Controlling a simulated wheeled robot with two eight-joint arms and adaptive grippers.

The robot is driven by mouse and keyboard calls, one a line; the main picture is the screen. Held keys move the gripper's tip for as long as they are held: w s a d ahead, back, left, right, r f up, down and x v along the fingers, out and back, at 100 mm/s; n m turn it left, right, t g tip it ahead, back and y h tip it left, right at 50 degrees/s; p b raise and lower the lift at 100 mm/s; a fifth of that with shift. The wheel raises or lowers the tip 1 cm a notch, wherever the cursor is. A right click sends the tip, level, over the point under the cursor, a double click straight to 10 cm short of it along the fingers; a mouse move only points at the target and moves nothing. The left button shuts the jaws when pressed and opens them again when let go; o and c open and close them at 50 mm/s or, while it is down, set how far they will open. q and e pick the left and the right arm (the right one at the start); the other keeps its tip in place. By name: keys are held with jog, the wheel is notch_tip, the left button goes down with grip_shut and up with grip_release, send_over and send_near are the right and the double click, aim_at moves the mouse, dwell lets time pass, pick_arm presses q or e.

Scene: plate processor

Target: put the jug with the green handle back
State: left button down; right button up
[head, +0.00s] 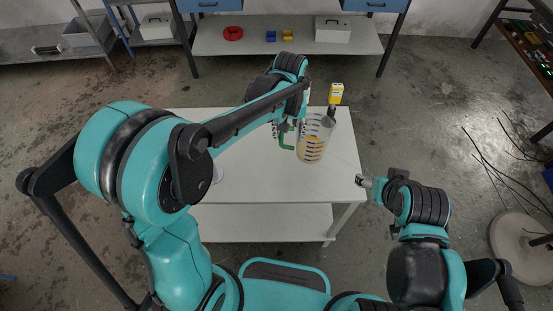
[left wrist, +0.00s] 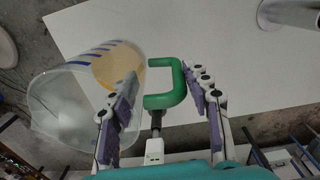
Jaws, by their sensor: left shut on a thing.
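A clear jug with dark level marks (head: 313,140) and yellow-orange contents stands at the right part of the white table (head: 235,190). Its green handle (head: 287,143) points left in the head view. My left gripper (head: 289,128) is at the handle. In the left wrist view, the green handle (left wrist: 170,98) lies between the two fingers of that gripper (left wrist: 160,80), with the jug body (left wrist: 70,100) to the left, partly behind one finger. My right gripper (head: 363,181) is off the table's right edge; its finger opening is too small to judge.
A yellow-topped device (head: 336,94) stands on the table just behind the jug. A clear round item (head: 217,174) sits near the table's left front, partly hidden by my arm. A shelf behind (head: 290,37) holds red, blue and yellow items and a white box.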

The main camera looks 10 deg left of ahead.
pick_arm(q)
jog(key=s+a+f+b, duration=0.4)
jog(key=a+f, duration=0.6)
jog(key=shift+s+a+f, duration=0.2)
jog(key=shift+s+f, duration=0.2)
jog(key=shift+b, duration=0.3)
jog(key=shift+f, duration=0.1)
jog(key=c, duration=0.7)
grip_release()
